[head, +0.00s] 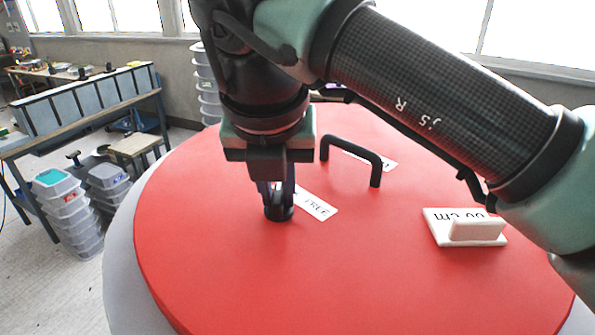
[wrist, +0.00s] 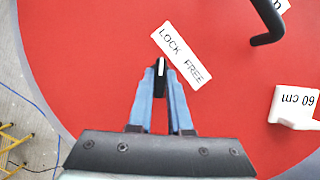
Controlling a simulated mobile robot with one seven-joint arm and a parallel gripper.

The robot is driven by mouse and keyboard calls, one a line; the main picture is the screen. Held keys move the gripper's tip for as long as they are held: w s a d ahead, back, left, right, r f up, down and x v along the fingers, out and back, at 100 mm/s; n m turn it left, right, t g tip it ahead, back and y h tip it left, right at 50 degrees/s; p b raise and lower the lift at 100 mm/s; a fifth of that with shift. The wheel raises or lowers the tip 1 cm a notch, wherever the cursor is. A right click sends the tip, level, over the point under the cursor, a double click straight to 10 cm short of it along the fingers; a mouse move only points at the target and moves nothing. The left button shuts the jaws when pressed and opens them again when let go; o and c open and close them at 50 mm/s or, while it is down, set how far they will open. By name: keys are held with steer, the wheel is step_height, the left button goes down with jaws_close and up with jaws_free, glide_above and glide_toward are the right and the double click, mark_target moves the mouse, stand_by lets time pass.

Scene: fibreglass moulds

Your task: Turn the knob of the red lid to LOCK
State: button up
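The red lid (head: 215,265) is a large round disc, also filling much of the wrist view (wrist: 90,60). Its small black knob (head: 278,212) stands left of the middle in the head view. In the wrist view the knob (wrist: 160,68) has a white line running straight up the picture, its upper end toward the LOCK end of the label. The white label (wrist: 182,55) reads LOCK and FREE; my arm partly hides it in the head view. My gripper (head: 278,200) points down over the knob. Its blue fingers (wrist: 161,78) lie close on both sides of the knob and appear shut on it.
A black arched handle (head: 352,150) rises behind and right of the knob. A white block marked 60 cm (head: 470,228) sits on the lid at the right. Stacked clear boxes (head: 70,215) and benches stand at the left, off the lid.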

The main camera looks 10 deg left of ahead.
steer(key=shift+f+b, duration=0.1)
steer(key=shift+b, duration=0.35)
jaws_close()
steer(key=shift+f+m+b, duration=0.1)
steer(key=shift+m+b, duration=0.2)
steer(key=shift+b, duration=0.15)
steer(key=shift+m+b, duration=0.3)
steer(key=shift+b, duration=0.1)
steer(key=shift+r, duration=0.25)
steer(key=o, duration=0.7)
jaws_free()
steer(key=shift+o, duration=0.2)
steer(key=a+p+v, duration=0.1)
steer(key=p+v, duration=0.4)
steer(key=v, duration=0.8)
steer(key=shift+d, duration=0.25)
